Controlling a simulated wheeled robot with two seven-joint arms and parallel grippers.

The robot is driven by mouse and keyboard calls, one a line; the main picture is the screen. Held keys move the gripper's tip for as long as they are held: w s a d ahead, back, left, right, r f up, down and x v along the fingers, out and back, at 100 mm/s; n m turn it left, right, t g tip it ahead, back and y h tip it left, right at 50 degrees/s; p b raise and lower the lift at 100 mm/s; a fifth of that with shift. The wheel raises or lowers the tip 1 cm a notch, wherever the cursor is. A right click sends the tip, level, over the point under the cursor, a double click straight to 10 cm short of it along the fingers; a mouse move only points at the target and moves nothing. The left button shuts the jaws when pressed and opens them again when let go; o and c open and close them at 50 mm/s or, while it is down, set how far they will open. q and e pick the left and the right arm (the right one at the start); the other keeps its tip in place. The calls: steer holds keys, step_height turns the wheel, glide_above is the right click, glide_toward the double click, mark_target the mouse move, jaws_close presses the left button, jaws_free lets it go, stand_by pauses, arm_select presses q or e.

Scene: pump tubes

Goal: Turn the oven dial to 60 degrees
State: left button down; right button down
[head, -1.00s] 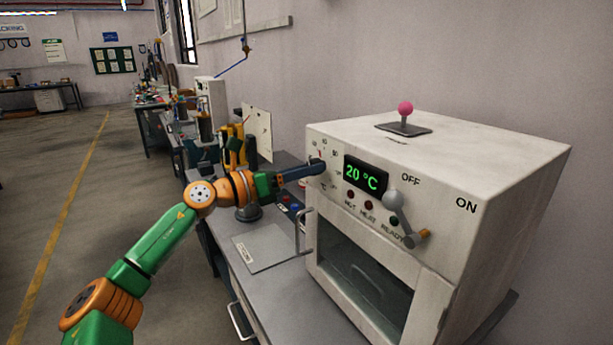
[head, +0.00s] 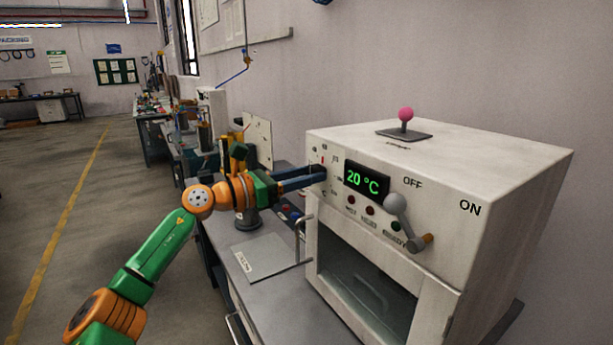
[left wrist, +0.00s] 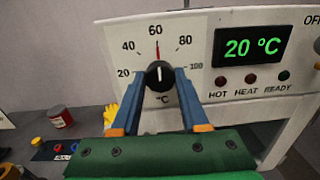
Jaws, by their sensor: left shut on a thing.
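The oven (head: 480,180) stands at the right in the head view. Its black dial (left wrist: 160,76) sits on the front panel below a scale from 20 to 100. A red line above the knob points up at about 60. My left gripper (left wrist: 160,73) is shut on the dial, one blue finger on each side. In the head view my left gripper (head: 322,174) reaches the panel left of the display and hides much of the dial. The green display (head: 366,180) reads 20 °C. My right gripper is not in view.
A lever with a grey ball (head: 397,204) sits right of the display, near OFF and ON labels. A pink-knobbed lever (head: 406,115) stands on the oven top. The oven door handle (head: 303,240) is below my left gripper. A grey bench (head: 275,285) lies left of the oven.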

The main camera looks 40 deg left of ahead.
arm_select(q)
steer(key=shift+c, duration=2.1)
jaws_free()
steer(key=b+v, duration=0.6)
steer(key=v, duration=0.1)
steer(key=shift+a, duration=0.1)
